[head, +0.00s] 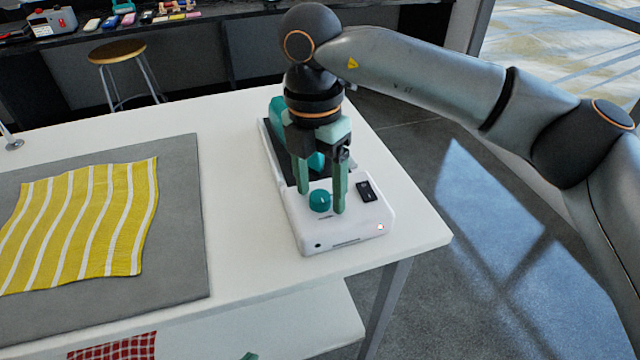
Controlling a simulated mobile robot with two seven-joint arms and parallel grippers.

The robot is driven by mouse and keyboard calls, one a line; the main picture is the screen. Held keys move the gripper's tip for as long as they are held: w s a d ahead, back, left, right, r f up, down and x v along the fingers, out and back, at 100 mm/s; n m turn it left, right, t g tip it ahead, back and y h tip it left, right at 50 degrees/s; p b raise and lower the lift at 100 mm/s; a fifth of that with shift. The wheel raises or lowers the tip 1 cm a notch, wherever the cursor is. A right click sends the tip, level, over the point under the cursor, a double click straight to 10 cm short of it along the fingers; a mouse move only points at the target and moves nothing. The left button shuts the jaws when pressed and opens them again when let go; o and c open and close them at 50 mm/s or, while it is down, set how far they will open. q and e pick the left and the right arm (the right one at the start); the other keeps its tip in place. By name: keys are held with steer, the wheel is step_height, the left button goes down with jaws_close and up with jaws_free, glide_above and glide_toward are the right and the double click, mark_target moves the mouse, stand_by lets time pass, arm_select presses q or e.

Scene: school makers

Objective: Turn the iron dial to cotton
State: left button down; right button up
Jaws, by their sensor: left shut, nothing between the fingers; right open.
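The iron station is a white base (345,232) with a dark rest plate, near the right end of the white table. A teal iron (277,108) lies on the plate, largely hidden behind my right gripper. The round teal dial (320,201) sits on top of the white base. Its setting marks are too small to read. My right gripper (321,203) points down over the base, open, with one green finger on each side of the dial. I cannot tell whether the fingers touch it. My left gripper is not in view.
A yellow striped cloth (85,225) lies on a grey mat (180,270) to the left. A wooden stool (117,51) stands behind the table.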

mark_target(316, 193)
steer(key=shift+r, duration=0.1)
step_height(316, 193, up, 12)
steer(key=p, duration=0.1)
steer(key=shift+w+a+r+p, duration=0.15)
steer(key=shift+w+a+p, duration=0.15)
steer(key=shift+p, duration=0.1)
steer(key=shift+s, duration=0.15)
